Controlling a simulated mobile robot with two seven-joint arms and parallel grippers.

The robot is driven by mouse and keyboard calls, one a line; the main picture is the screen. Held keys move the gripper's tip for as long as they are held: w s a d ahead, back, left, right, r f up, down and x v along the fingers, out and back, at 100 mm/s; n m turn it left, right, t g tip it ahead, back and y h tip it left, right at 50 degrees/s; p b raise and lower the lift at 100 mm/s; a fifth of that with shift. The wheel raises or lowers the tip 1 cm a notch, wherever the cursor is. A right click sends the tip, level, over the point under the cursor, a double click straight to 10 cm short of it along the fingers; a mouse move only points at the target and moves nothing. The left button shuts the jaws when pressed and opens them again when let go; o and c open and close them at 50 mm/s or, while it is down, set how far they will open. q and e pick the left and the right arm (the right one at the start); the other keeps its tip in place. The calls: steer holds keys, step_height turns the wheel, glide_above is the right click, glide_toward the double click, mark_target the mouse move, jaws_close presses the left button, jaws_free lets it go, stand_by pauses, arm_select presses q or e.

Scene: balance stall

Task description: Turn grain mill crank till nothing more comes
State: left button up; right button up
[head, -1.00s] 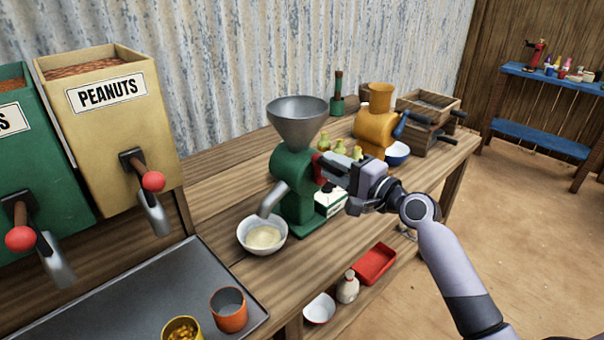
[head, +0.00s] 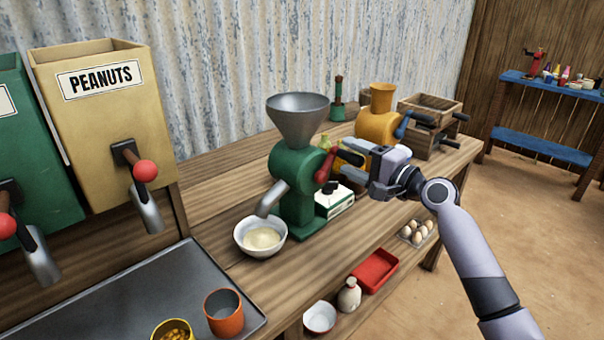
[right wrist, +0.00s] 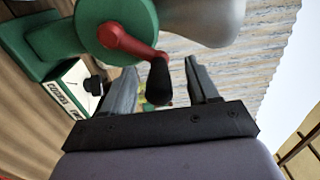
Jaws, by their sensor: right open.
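The green grain mill (head: 296,180) stands on the wooden table with a grey hopper (head: 298,118) on top. Its red crank (head: 326,168) with a black handle is on its right side; both also show in the right wrist view, the red crank arm (right wrist: 130,42) and the black handle (right wrist: 159,82). A white bowl (head: 260,237) with pale meal in it stands under the mill's spout (head: 271,200). My right gripper (head: 345,163) is open, just right of the crank; in the right wrist view its fingers (right wrist: 160,88) are apart, with the handle showing between them. My left gripper is not in view.
A green and white box (head: 334,200) stands right beside the mill. A peanut dispenser (head: 105,130) and a metal tray (head: 140,300) with cups are at left. A red tray (head: 376,270) is on the lower shelf.

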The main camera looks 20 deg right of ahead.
steer(key=shift+v, duration=4)
